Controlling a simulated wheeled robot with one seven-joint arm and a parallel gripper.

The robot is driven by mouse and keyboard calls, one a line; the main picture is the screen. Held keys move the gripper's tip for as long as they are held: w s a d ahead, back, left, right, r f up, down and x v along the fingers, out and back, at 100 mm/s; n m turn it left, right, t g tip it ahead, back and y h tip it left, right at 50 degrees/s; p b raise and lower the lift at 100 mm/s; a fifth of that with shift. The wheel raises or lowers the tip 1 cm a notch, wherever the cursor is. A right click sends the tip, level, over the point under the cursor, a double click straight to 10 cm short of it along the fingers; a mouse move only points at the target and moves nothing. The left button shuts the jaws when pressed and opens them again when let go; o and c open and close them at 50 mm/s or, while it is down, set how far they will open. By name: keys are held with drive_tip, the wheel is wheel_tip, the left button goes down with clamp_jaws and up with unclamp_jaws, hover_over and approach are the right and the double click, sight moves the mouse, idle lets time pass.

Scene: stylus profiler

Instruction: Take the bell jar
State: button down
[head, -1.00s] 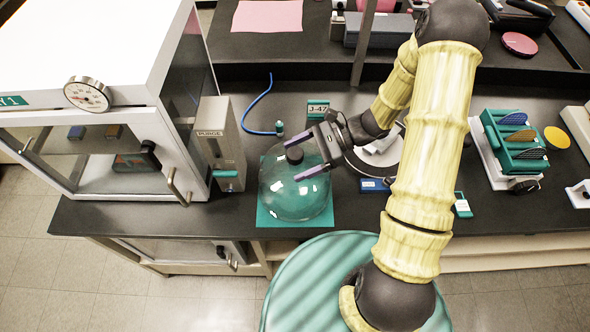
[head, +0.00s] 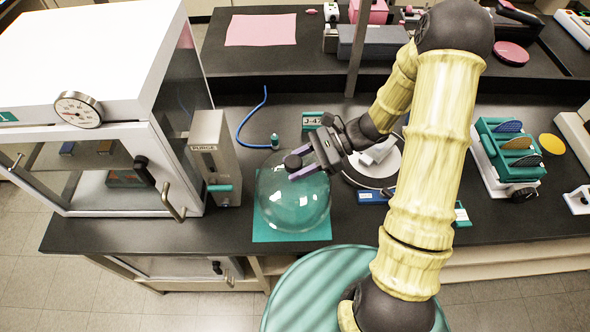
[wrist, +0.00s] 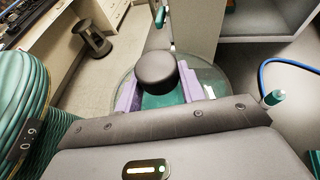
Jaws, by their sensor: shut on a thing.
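The bell jar (head: 292,205) is a clear glass dome with a dark round knob on top. It is over a teal square mat (head: 262,232) on the dark bench; I cannot tell whether it touches the mat. My gripper (head: 298,167) is at the top of the jar, its purple fingers shut on the knob. In the wrist view the black knob (wrist: 156,72) sits between the two purple fingers, with the glass rim (wrist: 215,84) spreading around below.
A white glass-fronted chamber (head: 120,110) and a purge box (head: 214,160) stand left of the jar. A blue hose (head: 242,125) lies behind it. A round white stage (head: 375,160) is at right, and a teal rack (head: 508,152) farther right.

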wheel_tip(320, 180, up, 7)
drive_tip(key=shift+a+r+b, duration=0.1)
drive_tip(key=shift+r+b, duration=0.1)
drive_tip(key=shift+b, duration=0.25)
drive_tip(key=c, duration=1.5)
unclamp_jaws()
clamp_jaws()
